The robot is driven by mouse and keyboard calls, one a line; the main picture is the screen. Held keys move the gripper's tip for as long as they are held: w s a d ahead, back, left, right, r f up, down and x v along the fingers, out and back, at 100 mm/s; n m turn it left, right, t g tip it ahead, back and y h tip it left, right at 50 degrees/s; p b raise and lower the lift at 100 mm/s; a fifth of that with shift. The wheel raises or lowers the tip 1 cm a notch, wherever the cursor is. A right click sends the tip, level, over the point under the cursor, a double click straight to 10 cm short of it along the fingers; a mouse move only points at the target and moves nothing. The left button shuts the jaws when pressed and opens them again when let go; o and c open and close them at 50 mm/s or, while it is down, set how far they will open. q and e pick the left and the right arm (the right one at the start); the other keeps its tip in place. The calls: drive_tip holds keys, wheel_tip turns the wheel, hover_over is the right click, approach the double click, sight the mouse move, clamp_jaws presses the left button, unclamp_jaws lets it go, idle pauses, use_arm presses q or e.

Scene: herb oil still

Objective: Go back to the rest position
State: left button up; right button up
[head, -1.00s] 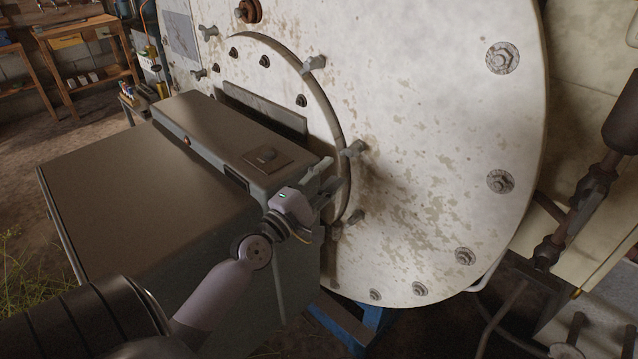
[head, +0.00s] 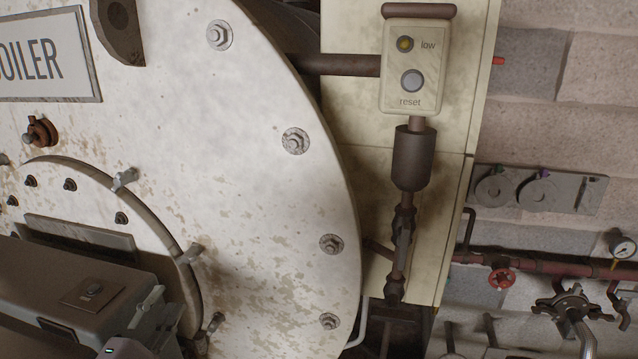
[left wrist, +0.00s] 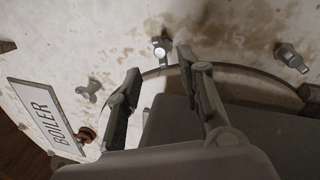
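My left gripper (head: 158,308) shows at the bottom left of the head view, in front of the boiler's round door and beside the grey burner box (head: 60,285). In the left wrist view its two fingers (left wrist: 158,64) stand apart with nothing between them. Beyond them are a wing clamp (left wrist: 160,45) and the pale boiler face (left wrist: 120,30). I cannot tell how close the fingertips are to it. My right gripper is in neither view.
The boiler's large rusty front plate (head: 250,190) fills the left half of the head view. A control box (head: 412,65) marked low and reset hangs to its right. A red valve wheel (head: 502,278), pipes and a gauge (head: 622,246) are at the far right.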

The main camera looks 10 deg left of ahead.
use_arm(q)
drive_tip(key=s+d+f+m+g+h, duration=0.3)
drive_tip(key=d+f+m+g+h, duration=0.15)
drive_tip(key=d+f+m, duration=0.55)
drive_tip(key=s+d+f+m+g+y, duration=0.2)
drive_tip(key=s+d+f+m+g, duration=0.65)
drive_tip(key=s, duration=0.25)
drive_tip(key=s+a+f+m+g+y, duration=0.25)
drive_tip(key=s+m+g, duration=0.2)
drive_tip(key=s, duration=0.45)
wheel_tip(320, 180, down, 26)
drive_tip(key=s, duration=0.1)
drive_tip(key=s+a+f+g, duration=0.1)
drive_tip(key=s+a+f, duration=0.1)
drive_tip(key=s+f, duration=1.4)
drive_tip(key=shift+s+a+f+m+y, duration=0.3)
drive_tip(key=shift+s+a+f+m, duration=0.1)
drive_tip(key=shift+s, duration=0.2)
